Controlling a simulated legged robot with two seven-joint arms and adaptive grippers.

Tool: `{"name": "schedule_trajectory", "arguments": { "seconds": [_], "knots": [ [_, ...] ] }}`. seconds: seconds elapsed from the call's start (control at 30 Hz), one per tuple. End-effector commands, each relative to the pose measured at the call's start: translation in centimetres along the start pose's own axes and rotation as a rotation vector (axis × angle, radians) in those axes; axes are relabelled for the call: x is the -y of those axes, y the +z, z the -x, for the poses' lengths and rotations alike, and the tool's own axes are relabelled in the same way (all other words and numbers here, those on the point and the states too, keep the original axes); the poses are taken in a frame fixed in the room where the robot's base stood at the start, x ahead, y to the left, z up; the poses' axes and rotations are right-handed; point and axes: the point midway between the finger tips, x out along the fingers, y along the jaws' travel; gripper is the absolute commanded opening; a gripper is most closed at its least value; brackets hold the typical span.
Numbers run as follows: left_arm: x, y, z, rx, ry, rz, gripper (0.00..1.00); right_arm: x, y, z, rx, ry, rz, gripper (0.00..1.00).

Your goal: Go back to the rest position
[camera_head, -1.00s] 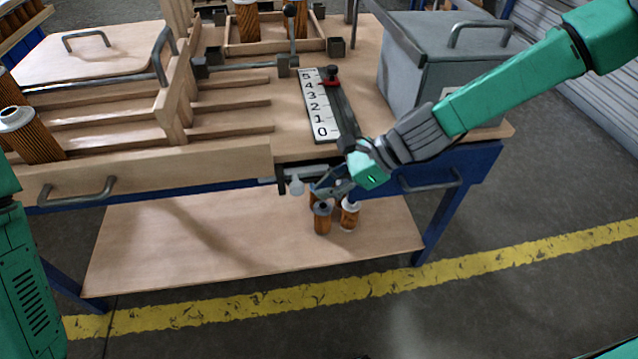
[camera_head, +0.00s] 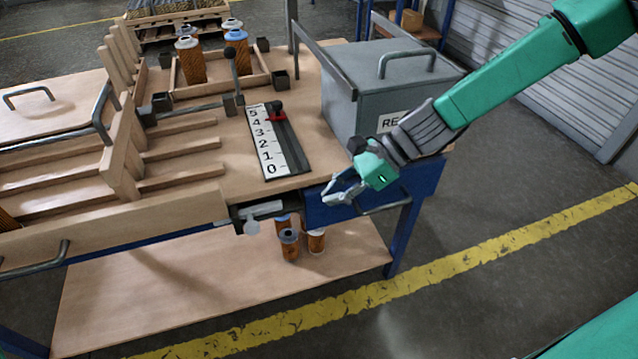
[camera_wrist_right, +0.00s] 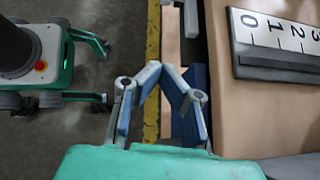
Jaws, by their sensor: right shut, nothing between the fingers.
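My right gripper (camera_head: 330,196) is shut and empty in the head view. It is in front of the bench's front edge, beside a drawer handle at the right. Its fingers also meet at the tips in the right wrist view (camera_wrist_right: 162,66), with nothing between them. My left gripper is not in view. Several orange filter cartridges (camera_head: 289,245) stand on the lower shelf (camera_head: 200,290), below and left of the right gripper and apart from it.
The number scale (camera_head: 267,150) with a red slider (camera_head: 277,112) lies on the bench top. A grey lidded bin (camera_head: 365,100) stands behind the right forearm. Cartridges (camera_head: 190,66) stand in a wooden tray at the back. Open floor lies to the right, crossed by a yellow line (camera_head: 450,262).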

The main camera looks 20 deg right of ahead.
Motion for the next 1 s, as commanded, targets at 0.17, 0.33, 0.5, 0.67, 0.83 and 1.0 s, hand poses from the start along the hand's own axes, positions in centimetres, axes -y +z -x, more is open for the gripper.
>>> {"name": "schedule_trajectory", "arguments": {
  "seconds": [0.17,0.33,0.5,0.67,0.83,1.0],
  "knots": [
    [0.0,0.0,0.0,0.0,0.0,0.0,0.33,-0.2,0.4,-0.3,-0.007,0.003,0.005,0.0],
    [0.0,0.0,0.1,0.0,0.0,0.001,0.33,-2.8,-2.1,-2.3,-0.116,0.045,0.106,0.0],
    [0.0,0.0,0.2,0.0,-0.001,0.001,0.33,-10.2,-10.6,-5.0,-0.404,0.213,0.495,0.0],
    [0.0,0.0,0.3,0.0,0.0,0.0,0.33,-17.3,-17.8,-4.1,-0.612,0.464,1.043,0.0],
    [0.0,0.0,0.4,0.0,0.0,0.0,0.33,-21.1,-20.5,-2.3,-0.661,0.662,1.497,0.0],
    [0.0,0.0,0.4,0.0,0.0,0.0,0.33,-22.3,-20.9,-1.5,-0.654,0.741,1.701,0.0]
  ]
}}
